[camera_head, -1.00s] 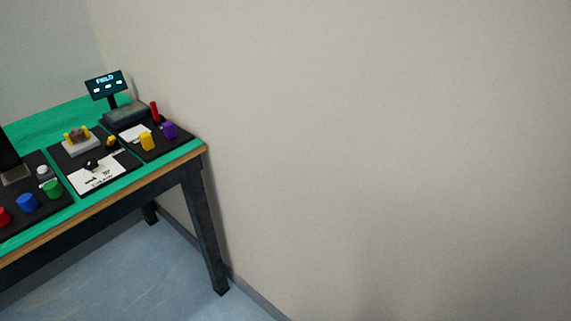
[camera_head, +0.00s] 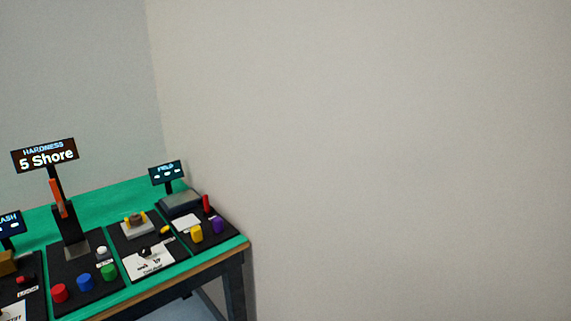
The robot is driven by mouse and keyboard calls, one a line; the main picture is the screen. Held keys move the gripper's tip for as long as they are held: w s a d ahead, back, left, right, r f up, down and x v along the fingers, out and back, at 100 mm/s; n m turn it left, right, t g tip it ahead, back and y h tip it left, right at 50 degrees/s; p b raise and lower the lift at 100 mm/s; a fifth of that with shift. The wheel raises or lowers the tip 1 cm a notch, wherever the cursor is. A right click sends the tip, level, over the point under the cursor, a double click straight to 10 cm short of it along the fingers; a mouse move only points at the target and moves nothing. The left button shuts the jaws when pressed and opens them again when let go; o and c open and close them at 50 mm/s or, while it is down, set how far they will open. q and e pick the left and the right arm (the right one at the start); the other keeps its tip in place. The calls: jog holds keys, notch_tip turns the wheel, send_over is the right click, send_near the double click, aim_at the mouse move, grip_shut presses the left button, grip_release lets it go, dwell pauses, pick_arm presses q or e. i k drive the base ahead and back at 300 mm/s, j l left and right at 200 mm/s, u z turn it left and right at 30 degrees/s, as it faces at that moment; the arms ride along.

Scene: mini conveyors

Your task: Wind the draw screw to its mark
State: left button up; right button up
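The table (camera_head: 150,297) with a green top stands at the lower left of the head view. A station with a white card (camera_head: 155,264) sits on it. The card has a small black knob (camera_head: 145,252) and a dial-like print; its lettering is too small to read surely. Behind the card is a grey block with yellow posts and a brown piece (camera_head: 137,221). I cannot tell for sure which part is the draw screw, and its mark is not readable. Neither of my grippers is in view.
Left of that station is a hardness tester with a sign (camera_head: 45,156) reading "5 Shore" and red, blue and green pieces (camera_head: 85,282). Right of it are a "FIELD" display (camera_head: 166,172) and yellow and purple pieces (camera_head: 218,225). A bare wall (camera_head: 400,160) fills the right side.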

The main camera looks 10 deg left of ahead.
aim_at(145, 252)
jog(key=i+j+u, duration=0.25)
jog(key=j, duration=0.3)
jog(key=i+j+u, duration=0.25)
jog(key=i+j, duration=0.2)
